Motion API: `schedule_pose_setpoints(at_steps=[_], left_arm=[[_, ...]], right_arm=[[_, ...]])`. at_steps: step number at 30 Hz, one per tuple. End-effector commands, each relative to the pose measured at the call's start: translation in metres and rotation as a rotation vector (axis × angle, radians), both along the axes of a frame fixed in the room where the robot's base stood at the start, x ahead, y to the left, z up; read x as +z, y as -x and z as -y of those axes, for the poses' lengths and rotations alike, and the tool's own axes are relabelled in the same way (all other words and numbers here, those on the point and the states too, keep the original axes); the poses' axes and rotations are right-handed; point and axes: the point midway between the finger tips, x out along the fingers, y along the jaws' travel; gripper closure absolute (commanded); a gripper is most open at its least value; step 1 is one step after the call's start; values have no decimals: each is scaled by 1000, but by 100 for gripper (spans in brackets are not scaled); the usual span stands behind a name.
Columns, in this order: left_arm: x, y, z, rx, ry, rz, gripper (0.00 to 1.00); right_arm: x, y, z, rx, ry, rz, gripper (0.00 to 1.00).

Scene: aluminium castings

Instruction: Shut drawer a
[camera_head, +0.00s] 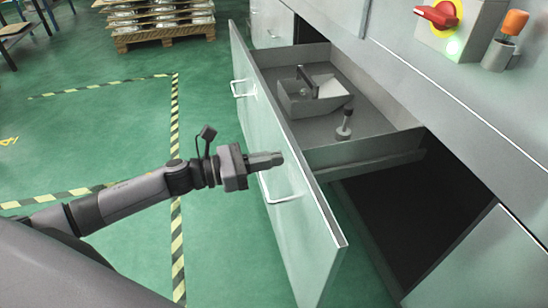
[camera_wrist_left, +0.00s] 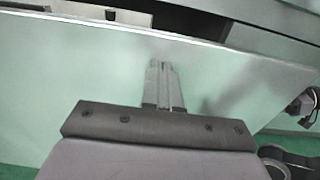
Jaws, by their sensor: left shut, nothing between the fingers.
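The drawer (camera_head: 275,150) stands pulled out from the grey cabinet, its pale front panel facing my left arm. The front carries two bar handles, a near one (camera_head: 287,199) and a far one (camera_head: 241,94). My left gripper (camera_head: 280,158) is shut and empty, its fingertips at the drawer front just above the near handle. In the left wrist view the closed fingers (camera_wrist_left: 163,72) point at the panel (camera_wrist_left: 225,75); whether they touch it I cannot tell. No letter shows on the drawer.
Inside the drawer are a grey open box (camera_head: 312,100) and a small dark-knobbed item (camera_head: 344,124). A red switch (camera_head: 437,15) and an orange-handled tool (camera_head: 513,24) are on the cabinet. A dark opening (camera_head: 415,215) lies below. Green floor is free; a loaded pallet (camera_head: 160,30) stands behind.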

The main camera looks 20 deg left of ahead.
Motion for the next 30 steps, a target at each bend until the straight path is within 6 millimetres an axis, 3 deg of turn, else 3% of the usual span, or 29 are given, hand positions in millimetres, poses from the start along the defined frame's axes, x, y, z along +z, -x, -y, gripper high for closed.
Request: schedule_pose_setpoints(at_steps=[20, 30], left_arm=[[0, -8, 10, -1, 0, 1, 100], [0, -29, 40, -2, 3, 5, 100]], right_arm=[[-3, 0, 1, -2, 2, -4, 44], [-4, -1, -4, 11, -1, 12, 44]])
